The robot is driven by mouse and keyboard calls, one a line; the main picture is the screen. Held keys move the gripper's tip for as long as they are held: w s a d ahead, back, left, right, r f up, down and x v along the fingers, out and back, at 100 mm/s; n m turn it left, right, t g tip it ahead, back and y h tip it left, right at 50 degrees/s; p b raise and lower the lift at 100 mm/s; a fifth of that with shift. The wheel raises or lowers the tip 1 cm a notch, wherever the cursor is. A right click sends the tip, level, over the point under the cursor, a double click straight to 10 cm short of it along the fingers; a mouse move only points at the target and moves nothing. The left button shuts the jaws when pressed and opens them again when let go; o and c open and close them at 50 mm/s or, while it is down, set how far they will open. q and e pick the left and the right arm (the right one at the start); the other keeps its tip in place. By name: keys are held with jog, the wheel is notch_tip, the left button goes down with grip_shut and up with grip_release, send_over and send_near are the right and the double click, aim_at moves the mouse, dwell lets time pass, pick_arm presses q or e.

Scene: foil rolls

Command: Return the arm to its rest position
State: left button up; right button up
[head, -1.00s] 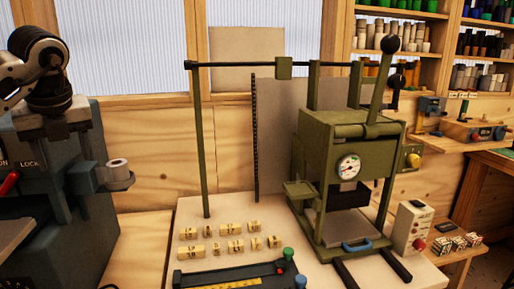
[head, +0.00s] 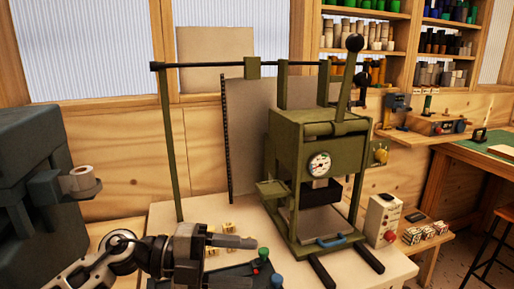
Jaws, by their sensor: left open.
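My left arm comes in from the lower left. Its gripper (head: 236,241) points right over the front left of the pale bench top, seen from the side, so the gap between its fingers hardly shows. It is open, with nothing seen held in it. It hides most of the small yellowish blocks (head: 228,228) and part of the dark tray with green and blue knobs (head: 255,274). Whether it touches them I cannot tell. My right gripper is not in view.
A green press (head: 318,140) with a gauge and lever stands right of my gripper. A tall green post (head: 168,150) rises behind my arm. A grey machine (head: 30,150) with a white roll (head: 82,178) is at left. A control box (head: 381,218) stands at the bench's right.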

pick_arm(q)
jog(key=s+a+f+n+t+y, duration=0.1)
jog(key=a+f+n+t+y, duration=0.3)
jog(key=f+n+t, duration=0.6)
jog(key=s+a+f+n+t+y, duration=0.1)
jog(key=a+f+n+t+y, duration=0.35)
jog(key=n, duration=0.95)
jog(key=s+a+f+n+g+y, duration=0.1)
jog(key=s+f+n+g+y, duration=0.1)
jog(key=s+f, duration=0.5)
jog(key=s+a+f+n+g+y, duration=0.2)
jog(key=s+f+n+g+y, duration=0.1)
jog(key=s+f, duration=0.3)
notch_tip(320, 180, down, 2)
jog(key=shift+s+a+f+n, duration=0.1)
jog(key=shift+s+a+n, duration=0.25)
jog(key=shift+n, duration=0.25)
